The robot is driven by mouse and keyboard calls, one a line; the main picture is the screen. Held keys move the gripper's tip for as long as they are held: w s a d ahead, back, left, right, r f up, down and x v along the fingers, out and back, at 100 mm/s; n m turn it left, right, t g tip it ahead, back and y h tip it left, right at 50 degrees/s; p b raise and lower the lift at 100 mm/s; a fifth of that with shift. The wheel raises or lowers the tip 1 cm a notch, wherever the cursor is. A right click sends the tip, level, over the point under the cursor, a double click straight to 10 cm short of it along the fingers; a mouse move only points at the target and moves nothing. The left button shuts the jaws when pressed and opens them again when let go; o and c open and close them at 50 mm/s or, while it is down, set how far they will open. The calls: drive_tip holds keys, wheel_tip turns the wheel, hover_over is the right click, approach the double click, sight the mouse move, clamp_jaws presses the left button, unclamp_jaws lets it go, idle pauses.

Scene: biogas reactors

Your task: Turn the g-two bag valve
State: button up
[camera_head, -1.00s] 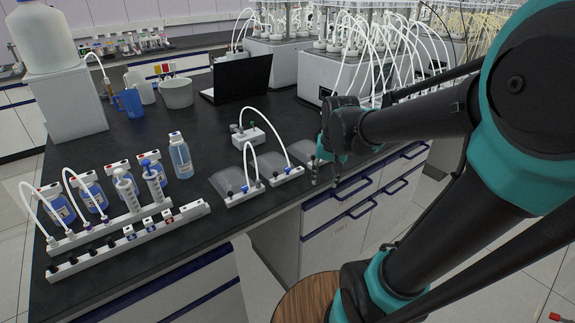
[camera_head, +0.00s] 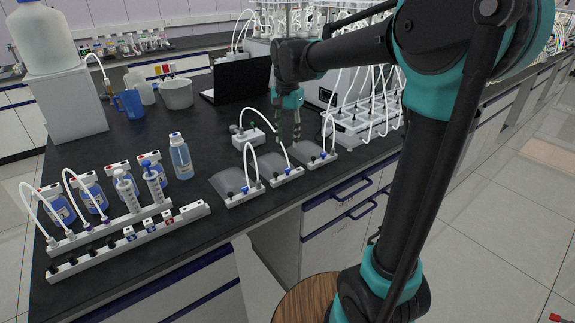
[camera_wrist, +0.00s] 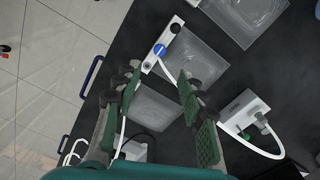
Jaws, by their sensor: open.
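Three grey gas bags lie in a row, each with a white valve strip at its front: a left bag (camera_head: 228,181), a middle bag (camera_head: 271,165) and a right bag (camera_head: 306,150). Their labels are too small to read, so I cannot tell which is g-two. In the wrist view a strip with a round blue knob (camera_wrist: 160,50) and a dark knob (camera_wrist: 175,28) borders a bag (camera_wrist: 193,60). Another bag (camera_wrist: 158,107) shows between my fingers. My gripper (camera_head: 288,138) is open, empty and pointing down near the middle and right bags; it also shows in the wrist view (camera_wrist: 154,88).
A white box with a green knob (camera_wrist: 245,112) stands behind the bags, its tube arching close to my gripper. A tubed white unit (camera_head: 365,120) stands to the right. Bottles and a valve rail (camera_head: 130,250) are at left.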

sight(288, 169)
wheel_tip(288, 169, down, 11)
drive_tip(key=shift+r, duration=0.15)
idle(0.4)
clamp_jaws()
